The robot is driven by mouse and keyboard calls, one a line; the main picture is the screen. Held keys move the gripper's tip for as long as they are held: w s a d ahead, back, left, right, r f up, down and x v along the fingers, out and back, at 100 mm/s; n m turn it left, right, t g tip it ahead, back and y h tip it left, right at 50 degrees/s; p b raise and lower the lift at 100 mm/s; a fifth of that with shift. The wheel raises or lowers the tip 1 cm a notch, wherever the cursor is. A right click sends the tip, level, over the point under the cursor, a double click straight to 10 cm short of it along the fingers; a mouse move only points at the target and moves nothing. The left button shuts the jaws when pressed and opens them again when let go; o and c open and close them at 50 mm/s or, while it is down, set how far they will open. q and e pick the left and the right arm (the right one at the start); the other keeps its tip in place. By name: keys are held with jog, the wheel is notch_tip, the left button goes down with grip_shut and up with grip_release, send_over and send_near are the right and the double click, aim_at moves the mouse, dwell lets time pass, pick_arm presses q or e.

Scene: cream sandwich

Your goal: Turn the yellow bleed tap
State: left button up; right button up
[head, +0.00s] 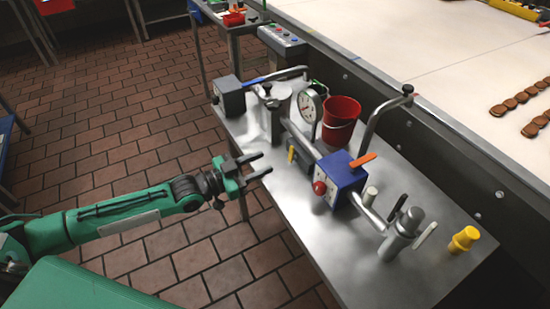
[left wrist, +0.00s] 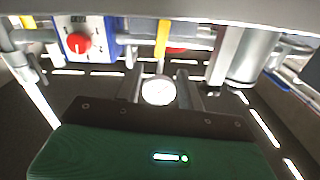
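The yellow bleed tap (head: 291,154) is a small upright yellow handle on the metal pipework, between the gauge and the blue box. In the left wrist view the yellow handle (left wrist: 162,40) shows near the top centre, beyond the fingers. My left gripper (head: 264,165) is open, its two dark fingers pointing at the pipework. It is left of the tap and apart from it in the head view. In the left wrist view my gripper (left wrist: 161,88) has a pale round disc between its fingers; I cannot tell what it is. My right gripper is out of view.
A blue box (head: 343,183) with a red knob and an orange lever stands right of the tap. A dial gauge (head: 309,105) and red bucket (head: 341,118) stand behind. A yellow fitting (head: 463,239) stands at the right of the metal bench (head: 345,255). Brick floor is clear.

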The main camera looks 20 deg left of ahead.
pick_arm(q)
jog(key=shift+v, duration=2.6)
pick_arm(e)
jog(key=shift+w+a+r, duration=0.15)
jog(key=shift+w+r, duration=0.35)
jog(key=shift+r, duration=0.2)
pick_arm(q)
jog(key=shift+w, duration=0.1)
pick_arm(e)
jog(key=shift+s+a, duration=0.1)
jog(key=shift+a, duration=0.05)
